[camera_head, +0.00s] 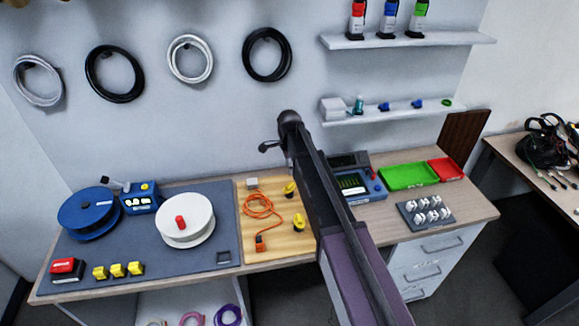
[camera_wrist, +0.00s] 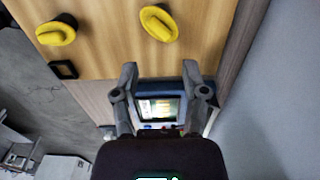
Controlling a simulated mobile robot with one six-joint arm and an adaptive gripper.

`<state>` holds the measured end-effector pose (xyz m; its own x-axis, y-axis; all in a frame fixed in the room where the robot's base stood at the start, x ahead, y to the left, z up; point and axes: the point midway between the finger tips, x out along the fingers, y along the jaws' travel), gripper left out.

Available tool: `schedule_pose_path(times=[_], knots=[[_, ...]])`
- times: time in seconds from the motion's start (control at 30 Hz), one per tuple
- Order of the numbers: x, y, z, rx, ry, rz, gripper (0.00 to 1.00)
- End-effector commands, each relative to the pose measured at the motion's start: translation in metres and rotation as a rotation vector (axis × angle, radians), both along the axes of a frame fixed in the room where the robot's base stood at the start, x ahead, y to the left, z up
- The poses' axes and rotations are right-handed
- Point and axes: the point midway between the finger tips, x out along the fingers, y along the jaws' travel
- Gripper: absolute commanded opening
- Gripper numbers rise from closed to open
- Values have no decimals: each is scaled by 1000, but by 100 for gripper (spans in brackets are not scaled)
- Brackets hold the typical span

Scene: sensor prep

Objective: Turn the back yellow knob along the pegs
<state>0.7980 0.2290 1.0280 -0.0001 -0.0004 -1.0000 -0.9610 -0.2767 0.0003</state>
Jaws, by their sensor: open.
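The back yellow knob (camera_head: 290,189) is on the wooden board (camera_head: 252,198), beside my arm. In the wrist view this back knob (camera_wrist: 158,22) is at the top, with its grip bar slanting from upper left to lower right. The front yellow knob (camera_head: 299,222) also shows in the wrist view (camera_wrist: 55,33), at upper left. I cannot make out pegs around either knob. My gripper (camera_wrist: 159,72) is open and empty, its fingers apart over the board's edge and a blue device with a screen. The back knob lies ahead of the fingertips, not between them. My arm hides part of the board.
An orange cable (camera_head: 262,206) lies on the board left of the knobs. The blue screen device (camera_head: 355,185) stands right of my arm, with a green tray (camera_head: 408,176) beyond it. A white spool (camera_head: 185,219) stands at left. The wall rises behind the bench.

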Motion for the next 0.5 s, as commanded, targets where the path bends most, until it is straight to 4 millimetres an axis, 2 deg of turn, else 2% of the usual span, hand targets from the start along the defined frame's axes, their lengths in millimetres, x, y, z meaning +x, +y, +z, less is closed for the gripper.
schedule_pose_path(times=[0.03,0.5], knots=[[0,0,9,0,0,0,57],[0,0,45,0,0,0,57]])
